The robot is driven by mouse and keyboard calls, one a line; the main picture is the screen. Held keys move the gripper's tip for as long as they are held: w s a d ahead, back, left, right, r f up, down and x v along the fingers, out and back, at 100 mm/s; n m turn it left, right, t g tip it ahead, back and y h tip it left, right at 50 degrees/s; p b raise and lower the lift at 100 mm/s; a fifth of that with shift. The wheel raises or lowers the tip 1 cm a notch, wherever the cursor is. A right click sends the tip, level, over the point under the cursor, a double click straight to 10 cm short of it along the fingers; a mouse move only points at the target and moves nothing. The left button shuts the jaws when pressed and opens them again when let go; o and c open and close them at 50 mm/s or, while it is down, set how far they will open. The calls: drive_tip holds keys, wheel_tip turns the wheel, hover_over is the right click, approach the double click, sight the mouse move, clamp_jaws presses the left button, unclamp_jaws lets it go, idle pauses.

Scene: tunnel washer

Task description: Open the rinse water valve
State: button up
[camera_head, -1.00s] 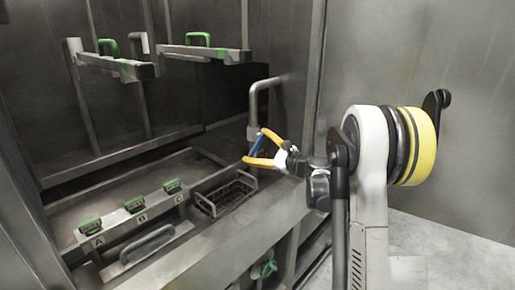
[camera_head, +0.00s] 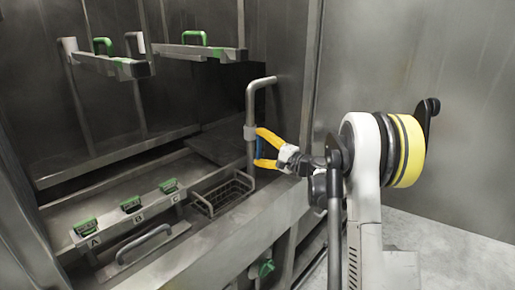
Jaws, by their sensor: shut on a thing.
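A grey pipe (camera_head: 251,122) with a bent top rises at the right end of the washer. No valve label is readable.
A wire basket (camera_head: 222,194) is below the pipe. A green knob (camera_head: 265,268) is low on the front. Green-handled bars (camera_head: 203,52) hang above.

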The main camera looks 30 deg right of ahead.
drive_tip(key=shift+d+n, duration=0.15)
drive_tip(key=shift+n, duration=0.35)
drive_tip(key=o, duration=1.2)
drive_tip(key=shift+c, duration=0.2)
drive_tip(key=v, duration=1.2)
drive_tip(key=shift+w, duration=0.1)
